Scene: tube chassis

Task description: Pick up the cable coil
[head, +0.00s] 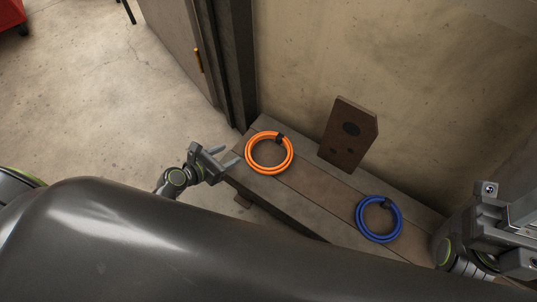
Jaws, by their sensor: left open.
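An orange cable coil (251,160) with a black tie lies flat on a wooden bench (310,186), toward its left end. A blue cable coil (361,222) with a dark tie lies on the same bench farther right. My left gripper (227,158) is open and empty, just left of the orange coil at the bench's left edge, apart from the coil. My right gripper (530,245) is at the right edge of the view, right of the blue coil. Its fingers are partly cut off, so its opening is unclear.
A brown plate with dark holes (348,134) stands on the bench against the wall, between the two coils. A large dark tube (180,245) crosses the foreground and hides part of the bench. A door (180,45) and its frame are behind.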

